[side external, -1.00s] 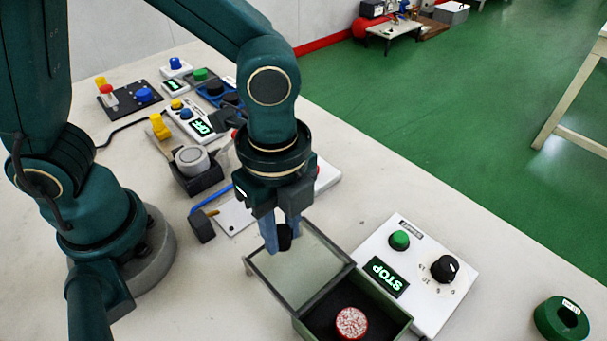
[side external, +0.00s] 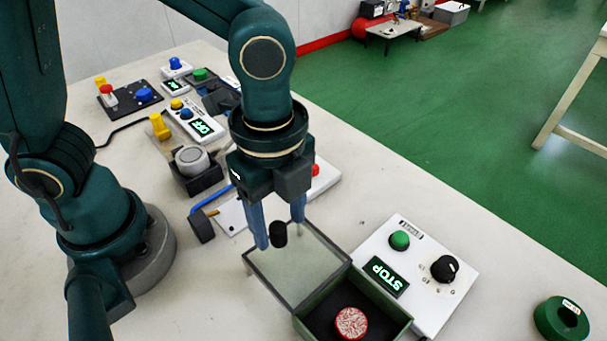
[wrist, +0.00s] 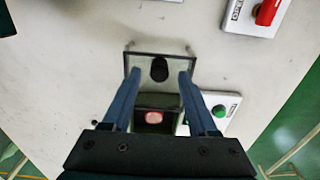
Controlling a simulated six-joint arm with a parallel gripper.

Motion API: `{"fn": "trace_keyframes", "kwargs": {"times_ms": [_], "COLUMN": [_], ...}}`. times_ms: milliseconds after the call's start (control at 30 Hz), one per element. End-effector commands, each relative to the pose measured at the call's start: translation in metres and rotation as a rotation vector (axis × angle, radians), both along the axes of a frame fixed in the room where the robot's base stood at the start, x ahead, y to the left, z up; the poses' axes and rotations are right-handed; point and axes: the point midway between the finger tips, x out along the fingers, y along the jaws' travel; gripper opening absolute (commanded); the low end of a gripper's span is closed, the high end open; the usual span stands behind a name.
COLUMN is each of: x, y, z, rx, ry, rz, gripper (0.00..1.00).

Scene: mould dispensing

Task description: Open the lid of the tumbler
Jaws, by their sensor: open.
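The tumbler is a dark green open box (side external: 397,318) in the side external view, at the bottom middle. Its lid (side external: 293,271), a pale panel with a dark frame, is swung back from the box on its left side. A black knob (side external: 279,234) stands on the lid. A round red-and-white piece (side external: 351,323) lies inside the box; it also shows in the wrist view (wrist: 153,117). My gripper (side external: 280,246) is open, with its two blue fingers apart on either side of the knob. In the wrist view the knob (wrist: 159,69) shows between the fingertips, with a gap to each.
A white control panel (side external: 431,305) with a green button, STOP display and black dial stands right of the box. A green ring (side external: 561,320) lies farther right. Behind my gripper are a grey round container (side external: 191,160) and several button panels.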

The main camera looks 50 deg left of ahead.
Motion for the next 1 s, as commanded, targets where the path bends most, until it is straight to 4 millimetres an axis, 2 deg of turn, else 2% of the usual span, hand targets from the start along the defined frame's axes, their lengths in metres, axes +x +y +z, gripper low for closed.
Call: {"fn": "trace_keyframes", "kwargs": {"times_ms": [100,267,667,767,867,1000], "x": [0.001,0.001,0.002,0.012,0.017,0.016], "y": [-0.001,0.0,0.002,0.011,0.03,0.063], "z": [0.017,0.03,0.034,0.046,0.063,0.083], "rx": [-0.004,-0.003,-0.004,-0.03,-0.062,-0.119], "ry": [-0.006,-0.004,-0.006,-0.05,-0.113,-0.217], "rz": [0.0,0.0,0.014,0.066,0.158,0.415], "gripper": [0.59,0.59,0.59,0.59,0.59,0.59]}}
